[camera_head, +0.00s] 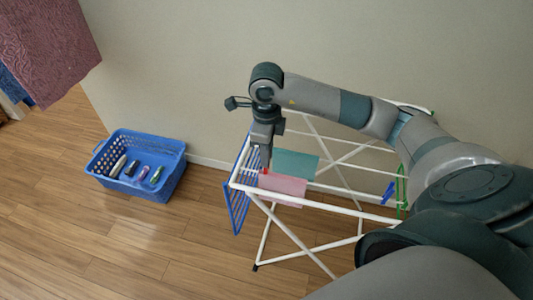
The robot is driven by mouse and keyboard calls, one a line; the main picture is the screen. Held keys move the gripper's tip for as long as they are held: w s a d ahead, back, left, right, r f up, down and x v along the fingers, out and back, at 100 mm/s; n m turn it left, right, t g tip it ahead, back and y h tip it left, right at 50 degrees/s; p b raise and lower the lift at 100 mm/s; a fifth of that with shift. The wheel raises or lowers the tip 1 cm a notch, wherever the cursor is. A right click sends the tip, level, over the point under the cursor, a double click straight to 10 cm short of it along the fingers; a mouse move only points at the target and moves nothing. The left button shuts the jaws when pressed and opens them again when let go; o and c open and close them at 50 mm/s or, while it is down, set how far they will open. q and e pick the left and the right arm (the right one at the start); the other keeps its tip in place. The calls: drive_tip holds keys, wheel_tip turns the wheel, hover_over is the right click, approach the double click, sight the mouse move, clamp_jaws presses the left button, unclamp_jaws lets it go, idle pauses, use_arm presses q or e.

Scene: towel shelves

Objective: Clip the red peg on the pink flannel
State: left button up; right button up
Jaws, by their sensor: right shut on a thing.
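The pink flannel (284,189) hangs over a rail of the white drying rack, near its left end. The red peg (264,171) shows as a small red spot at the tip of my right gripper (266,165), by the flannel's upper left corner. My right gripper points down and is shut on the peg; its fingers hide most of it. I cannot tell whether the peg grips the flannel. My left gripper is not in view.
A teal cloth (296,163) hangs behind the flannel on the white rack (330,205). A blue basket (166,176) with several small items stands on the floor at left. A mauve towel (50,45) hangs at upper left. The wall is close behind the rack.

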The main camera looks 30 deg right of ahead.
drive_tip(key=shift+b, duration=0.3)
idle(0.9)
drive_tip(key=shift+f+b, duration=1.55)
drive_tip(key=shift+b, duration=0.15)
idle(0.7)
idle(0.4)
drive_tip(key=o, duration=1.2)
drive_tip(key=shift+o, duration=0.2)
drive_tip(key=shift+r, duration=0.15)
